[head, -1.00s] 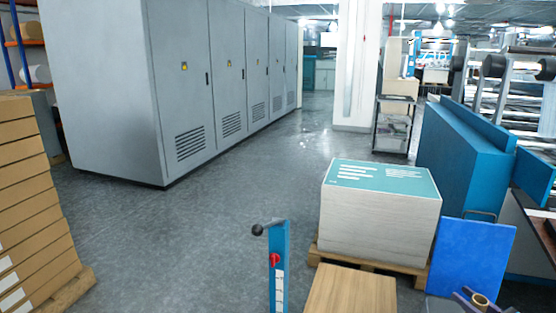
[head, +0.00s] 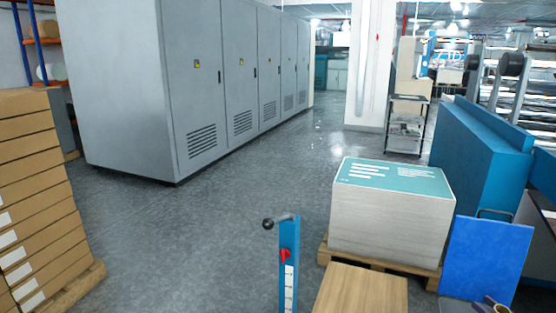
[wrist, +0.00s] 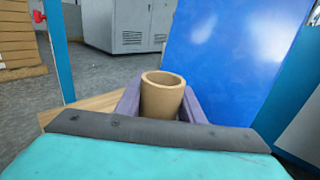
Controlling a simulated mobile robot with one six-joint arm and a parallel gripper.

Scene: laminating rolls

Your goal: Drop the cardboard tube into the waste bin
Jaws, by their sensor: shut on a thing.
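The cardboard tube (wrist: 162,98) is a short, plain brown hollow cylinder. It stands upright between the purple fingers of my gripper (wrist: 160,103) in the wrist view, its open end showing. My gripper is shut on it. In the head view only a bit of the tube (head: 502,309) and my gripper (head: 490,303) shows at the bottom right edge, in front of the blue panel (head: 487,258). I cannot make out a waste bin in either view.
A paper stack (head: 390,222) sits on a pallet, with a wooden top (head: 360,290) in front. A blue post (head: 289,262) with a lever stands left of it. Boxes (head: 35,190) are stacked at far left. Grey cabinets (head: 130,90) line the back. The floor (head: 200,240) between is open.

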